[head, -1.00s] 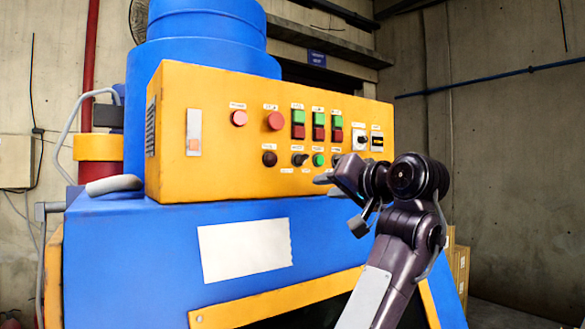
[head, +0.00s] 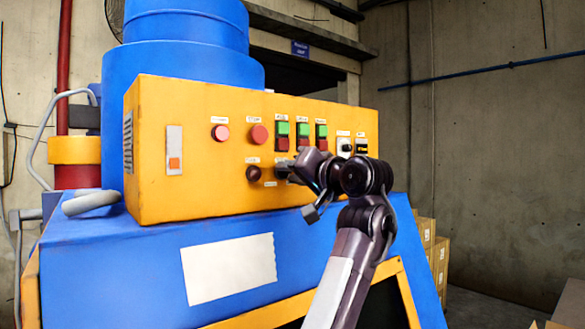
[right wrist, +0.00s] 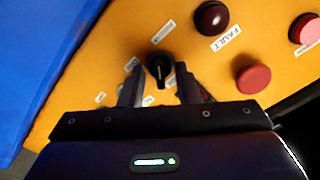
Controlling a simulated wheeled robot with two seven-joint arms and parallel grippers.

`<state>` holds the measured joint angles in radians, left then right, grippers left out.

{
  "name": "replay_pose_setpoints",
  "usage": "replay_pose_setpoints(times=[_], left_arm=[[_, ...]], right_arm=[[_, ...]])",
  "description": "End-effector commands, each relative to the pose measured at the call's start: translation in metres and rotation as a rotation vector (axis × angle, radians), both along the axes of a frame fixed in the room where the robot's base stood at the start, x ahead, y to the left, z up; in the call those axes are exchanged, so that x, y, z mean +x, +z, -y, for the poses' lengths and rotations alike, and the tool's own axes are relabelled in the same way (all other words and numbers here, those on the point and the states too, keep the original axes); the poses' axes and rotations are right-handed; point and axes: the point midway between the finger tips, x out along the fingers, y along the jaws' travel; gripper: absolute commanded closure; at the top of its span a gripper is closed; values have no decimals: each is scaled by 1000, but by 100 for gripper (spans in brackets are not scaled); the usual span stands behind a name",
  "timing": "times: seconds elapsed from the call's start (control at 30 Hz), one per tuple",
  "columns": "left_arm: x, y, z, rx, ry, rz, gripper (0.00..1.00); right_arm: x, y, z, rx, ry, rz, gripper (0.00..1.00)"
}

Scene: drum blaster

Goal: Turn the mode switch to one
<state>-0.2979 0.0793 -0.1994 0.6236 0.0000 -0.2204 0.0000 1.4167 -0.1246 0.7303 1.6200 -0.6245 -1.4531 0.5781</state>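The yellow control panel (head: 200,190) sits on the blue machine. A black rotary switch knob (right wrist: 158,67) is in the lower row, beside the dark red FAULT lamp (right wrist: 212,17). Small white labels surround it; I cannot read them, so I cannot confirm which one marks one. My right gripper (right wrist: 157,72) is open, with one finger on each side of the knob; I cannot tell whether either finger touches it. In the head view my right gripper (head: 288,168) is at the lower row and largely hides the knob. My left gripper is not in view.
Red buttons (head: 258,135) and green-and-red button pairs (head: 303,136) are above the gripper. Another rotary switch (head: 345,147) on a white plate is to the right. The machine's blue slope (head: 150,250) lies below the panel. Cardboard boxes (head: 440,260) stand at right.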

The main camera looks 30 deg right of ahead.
Motion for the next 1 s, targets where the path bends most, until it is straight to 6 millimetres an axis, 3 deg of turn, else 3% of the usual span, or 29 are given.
replay_pose_setpoints(times=[0.13, 0.4, 0.67, 1.0], left_arm=[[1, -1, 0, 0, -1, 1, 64], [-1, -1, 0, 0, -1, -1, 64], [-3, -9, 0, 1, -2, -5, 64], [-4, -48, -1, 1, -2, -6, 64]], right_arm=[[0, -1, 0, 0, 0, 0, 70], [0, -1, 0, 0, 0, 0, 100], [0, -3, 0, -33, 1, 2, 100], [-1, -7, 1, -244, -2, 20, 100]])
